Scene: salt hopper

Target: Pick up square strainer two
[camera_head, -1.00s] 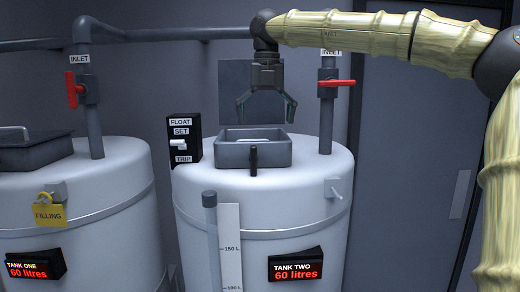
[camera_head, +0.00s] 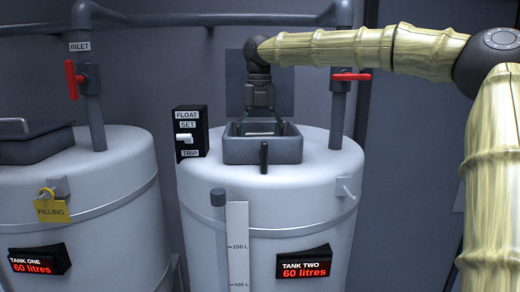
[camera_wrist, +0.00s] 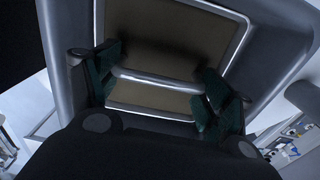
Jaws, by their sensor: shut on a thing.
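Square strainer two shows in the wrist view as a pale-rimmed frame with brownish mesh and a light bar (camera_wrist: 165,82) across its middle. It sits inside the grey hopper box (camera_head: 262,152) on top of tank two (camera_head: 262,205). My gripper (camera_head: 263,126) points down into the open box. In the wrist view my gripper (camera_wrist: 160,70) has one finger near each end of the bar, shut on the strainer. In the head view the box's front wall hides the strainer and the fingertips.
The hopper lid (camera_head: 237,80) stands open behind my gripper. A FLOAT switch box (camera_head: 190,132) is at left, and an inlet pipe with a red valve handle (camera_head: 351,76) at right. Tank one (camera_head: 70,200) carries a yellow FILLING tag (camera_head: 51,210).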

